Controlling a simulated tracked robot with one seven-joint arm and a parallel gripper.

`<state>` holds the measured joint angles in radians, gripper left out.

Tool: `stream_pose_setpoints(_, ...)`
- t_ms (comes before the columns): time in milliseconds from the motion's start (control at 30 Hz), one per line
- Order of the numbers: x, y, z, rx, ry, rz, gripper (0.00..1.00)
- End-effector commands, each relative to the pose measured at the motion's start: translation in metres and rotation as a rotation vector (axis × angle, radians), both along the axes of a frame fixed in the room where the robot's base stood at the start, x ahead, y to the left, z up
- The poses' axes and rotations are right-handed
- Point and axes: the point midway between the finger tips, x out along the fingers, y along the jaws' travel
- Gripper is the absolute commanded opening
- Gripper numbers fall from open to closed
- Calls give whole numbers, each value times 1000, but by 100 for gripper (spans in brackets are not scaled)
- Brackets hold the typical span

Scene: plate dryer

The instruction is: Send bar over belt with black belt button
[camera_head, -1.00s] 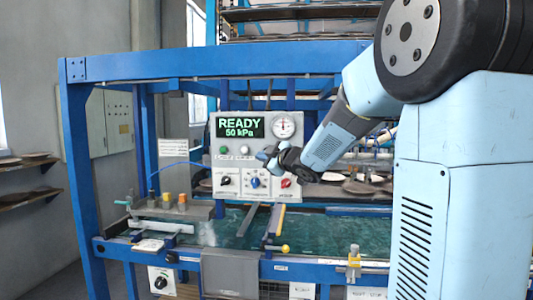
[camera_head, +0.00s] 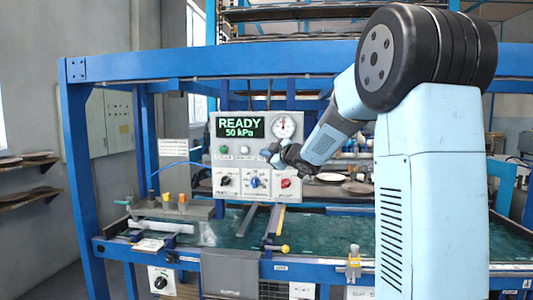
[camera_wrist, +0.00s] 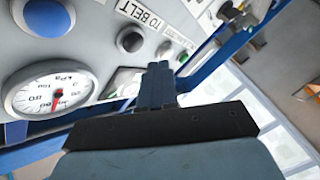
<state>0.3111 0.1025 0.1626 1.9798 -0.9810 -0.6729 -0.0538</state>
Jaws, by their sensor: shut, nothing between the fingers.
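A grey control panel (camera_head: 212,167) stands behind the belt; its display reads READY 50 kPa. In the wrist view, a black button (camera_wrist: 130,40) in a silver ring sits beside a label reading TO BELT (camera_wrist: 146,15). My gripper (camera_head: 268,152) is in front of the panel's right half, at the height of its button row. In the wrist view my gripper (camera_wrist: 158,70) is shut and empty, its tips below and right of the black button; contact cannot be told. The green belt (camera_head: 330,236) runs below. A dark bar (camera_head: 246,220) and a yellow-edged bar (camera_head: 275,220) lie across it.
The pressure gauge (camera_head: 284,125) is close to my gripper and shows large in the wrist view (camera_wrist: 50,92). A blue frame beam (camera_head: 200,62) crosses above the panel.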

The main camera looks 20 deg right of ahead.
Motion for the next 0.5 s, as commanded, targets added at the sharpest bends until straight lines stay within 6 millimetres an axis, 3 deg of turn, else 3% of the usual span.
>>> stream_pose_setpoints(200, 11, -5, 0, 0, 0, 0, 0)
stream_pose_setpoints(500, 13, -5, 0, -1, 0, 0, 0)
